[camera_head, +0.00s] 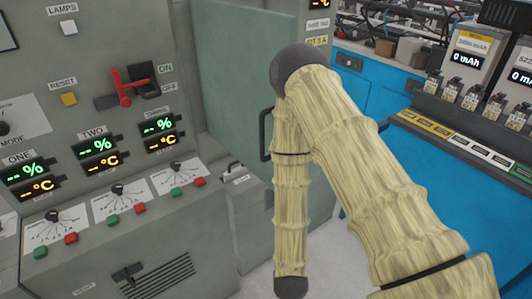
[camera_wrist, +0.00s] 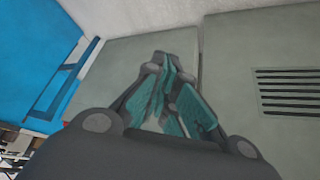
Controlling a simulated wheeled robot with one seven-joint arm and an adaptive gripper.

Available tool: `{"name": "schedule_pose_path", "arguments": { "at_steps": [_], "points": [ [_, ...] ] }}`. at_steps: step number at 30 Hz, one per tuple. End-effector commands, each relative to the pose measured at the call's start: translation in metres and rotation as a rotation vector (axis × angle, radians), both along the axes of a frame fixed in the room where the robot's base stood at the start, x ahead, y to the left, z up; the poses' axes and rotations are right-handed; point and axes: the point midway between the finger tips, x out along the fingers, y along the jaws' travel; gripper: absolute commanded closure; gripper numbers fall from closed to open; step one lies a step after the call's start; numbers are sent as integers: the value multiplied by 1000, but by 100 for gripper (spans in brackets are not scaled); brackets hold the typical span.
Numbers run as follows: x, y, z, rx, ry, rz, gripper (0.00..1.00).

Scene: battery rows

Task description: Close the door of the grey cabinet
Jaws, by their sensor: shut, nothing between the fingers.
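The grey cabinet's door (camera_head: 235,65) is the flat grey-green panel in the middle of the head view, behind my arm. A black bar handle (camera_head: 265,135) is beside its right side. My arm covers part of the door's right side, and I cannot tell how far it stands open. My gripper (camera_wrist: 168,92) shows in the wrist view with its teal finger pads together, shut and empty. A plain grey panel (camera_wrist: 125,65) lies beyond the fingers; I cannot tell if they touch it. The gripper is not visible in the head view.
A control console (camera_head: 75,130) with displays, knobs and a red lever (camera_head: 125,88) stands on the left. A blue cabinet (camera_head: 375,90) and battery chargers (camera_head: 470,55) are on the right. A vented grey panel (camera_wrist: 285,60) is right in the wrist view. Pale floor shows between cabinets.

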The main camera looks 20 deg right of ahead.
Motion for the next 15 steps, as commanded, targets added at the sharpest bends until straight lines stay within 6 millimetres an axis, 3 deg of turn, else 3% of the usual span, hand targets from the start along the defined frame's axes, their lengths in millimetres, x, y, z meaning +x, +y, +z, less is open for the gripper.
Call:
{"name": "schedule_pose_path", "arguments": {
  "at_steps": [1, 6, 11, 15],
  "points": [
    [35, 10, 15, -27, -101, -35, 100],
    [121, 30, 88, -141, -392, -186, 100],
    [164, 52, 170, -262, -613, -349, 100],
    [173, 72, 243, -379, -754, -505, 100]
  ]
}}
